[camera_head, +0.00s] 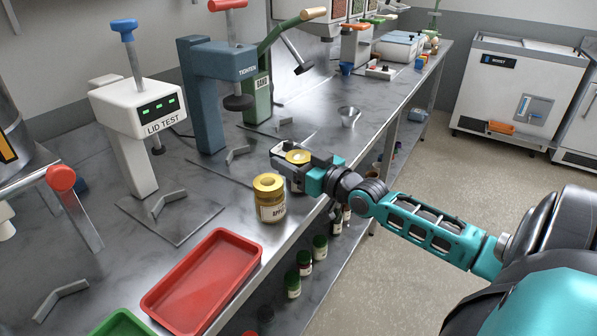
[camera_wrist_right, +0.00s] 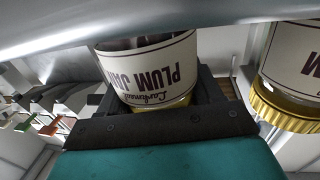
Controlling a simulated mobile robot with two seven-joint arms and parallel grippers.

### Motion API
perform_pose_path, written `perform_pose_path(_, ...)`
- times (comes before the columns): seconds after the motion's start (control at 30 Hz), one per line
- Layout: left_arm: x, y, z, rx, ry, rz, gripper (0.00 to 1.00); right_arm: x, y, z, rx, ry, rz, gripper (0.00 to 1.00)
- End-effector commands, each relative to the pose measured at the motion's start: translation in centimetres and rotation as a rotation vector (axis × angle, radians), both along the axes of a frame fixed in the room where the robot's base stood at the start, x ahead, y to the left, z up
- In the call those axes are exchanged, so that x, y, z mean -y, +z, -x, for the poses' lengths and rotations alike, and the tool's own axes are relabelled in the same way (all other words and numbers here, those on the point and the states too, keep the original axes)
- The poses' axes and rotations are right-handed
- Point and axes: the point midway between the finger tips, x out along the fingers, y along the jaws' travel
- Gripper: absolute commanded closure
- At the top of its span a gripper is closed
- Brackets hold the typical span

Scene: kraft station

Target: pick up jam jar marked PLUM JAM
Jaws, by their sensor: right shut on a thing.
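The jam jar marked PLUM JAM (camera_wrist_right: 150,72) sits between the fingers of my right gripper in the wrist view, its label upside down there. In the head view its gold lid (camera_head: 298,157) shows between the jaws, and the gripper hides most of its body. My right gripper (camera_head: 303,163) is shut on this jar near the counter's front edge. I cannot tell whether its base touches the counter. A second gold-lidded jar (camera_head: 270,198) stands upright just left of the gripper, its label partly readable; a jar also shows at the right of the wrist view (camera_wrist_right: 293,65). My left gripper is out of view.
A red tray (camera_head: 205,280) lies at the front, with a green tray (camera_head: 122,324) beside it. The LID TEST press (camera_head: 138,115), the blue TIGHTEN press (camera_head: 205,100) and a green press (camera_head: 257,95) stand behind. A small metal cup (camera_head: 348,116) stands farther along the counter.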

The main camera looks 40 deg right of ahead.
Motion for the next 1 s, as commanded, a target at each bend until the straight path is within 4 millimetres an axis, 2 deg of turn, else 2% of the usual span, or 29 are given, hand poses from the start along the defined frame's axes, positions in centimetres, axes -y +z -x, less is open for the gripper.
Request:
perform_pose_path(0.27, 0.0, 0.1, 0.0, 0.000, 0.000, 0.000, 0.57, 0.0, 0.3, 0.0, 0.000, 0.000, -0.001, 0.81)
perform_pose_path(0.47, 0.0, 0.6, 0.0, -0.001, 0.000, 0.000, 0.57, 0.0, 2.1, 0.0, 0.003, 0.001, -0.001, 0.81)
perform_pose_path(0.67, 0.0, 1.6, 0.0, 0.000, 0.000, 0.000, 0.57, 0.0, 5.9, 0.0, 0.006, 0.001, 0.000, 0.81)
perform_pose_path(1.0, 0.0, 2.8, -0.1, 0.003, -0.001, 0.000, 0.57, -0.1, 13.6, 0.0, 0.007, 0.002, 0.002, 0.81)
